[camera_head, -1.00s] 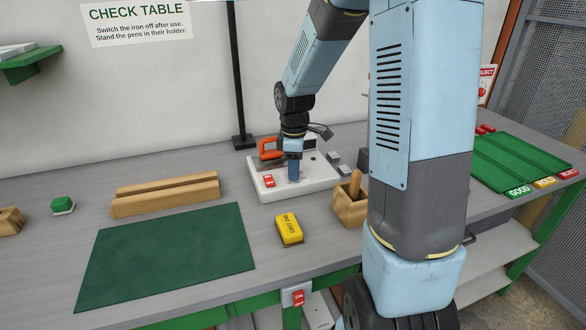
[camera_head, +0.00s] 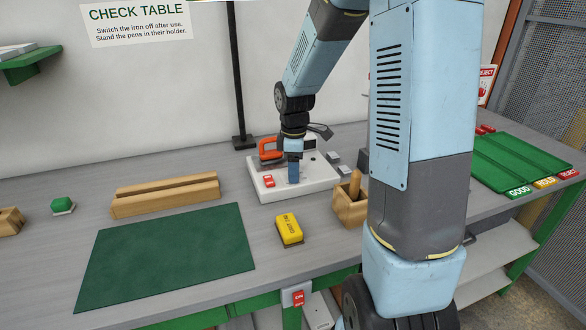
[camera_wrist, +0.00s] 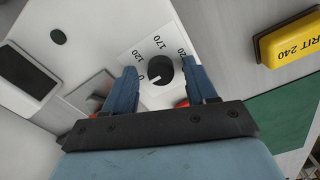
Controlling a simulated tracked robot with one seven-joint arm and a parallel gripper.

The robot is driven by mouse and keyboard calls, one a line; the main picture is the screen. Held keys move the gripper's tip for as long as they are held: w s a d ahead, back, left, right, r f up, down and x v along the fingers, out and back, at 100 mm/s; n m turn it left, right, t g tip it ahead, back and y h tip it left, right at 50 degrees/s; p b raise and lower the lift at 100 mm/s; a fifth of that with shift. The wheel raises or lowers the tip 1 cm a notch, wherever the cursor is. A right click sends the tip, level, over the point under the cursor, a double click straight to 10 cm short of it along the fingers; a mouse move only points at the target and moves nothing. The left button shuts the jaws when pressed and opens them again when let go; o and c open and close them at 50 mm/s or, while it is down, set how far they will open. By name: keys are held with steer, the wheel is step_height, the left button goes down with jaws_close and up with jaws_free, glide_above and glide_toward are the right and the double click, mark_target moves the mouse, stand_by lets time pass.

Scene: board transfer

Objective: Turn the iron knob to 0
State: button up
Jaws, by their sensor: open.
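The iron knob (camera_wrist: 160,70) is a dark round knob on a white dial plate marked 0, 120, 170 and 220 in the wrist view. A pale mark on the knob lies at its lower left, on the side of the 0. My gripper (camera_wrist: 161,82) is open, its two blue fingers standing on either side of the knob, with gaps showing between. In the head view my gripper (camera_head: 293,181) is low over the white iron station (camera_head: 320,181), and its fingers hide the knob there. The orange-handled iron (camera_head: 270,154) rests at the station's back left.
A red switch (camera_head: 268,181) sits on the station's front left. A yellow grit block (camera_head: 289,229) lies in front, and a wooden pen holder (camera_head: 349,207) stands to the right. A green mat (camera_head: 165,255) and a wooden rack (camera_head: 165,194) lie to the left.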

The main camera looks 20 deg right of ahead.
step_height(320, 180, up, 14)
steer(key=shift+f, duration=0.15)
stand_by(0.5)
stand_by(0.3)
steer(key=s+r+m+t, duration=0.2)
steer(key=s+m, duration=0.4)
steer(key=s, duration=0.5)
steer(key=s+r+m+t, duration=0.3)
steer(key=s+m, duration=0.4)
steer(key=s, duration=0.5)
steer(key=shift+a+r+m+t, duration=0.2)
steer(key=shift+r+m+t, duration=0.1)
steer(key=shift+r, duration=0.4)
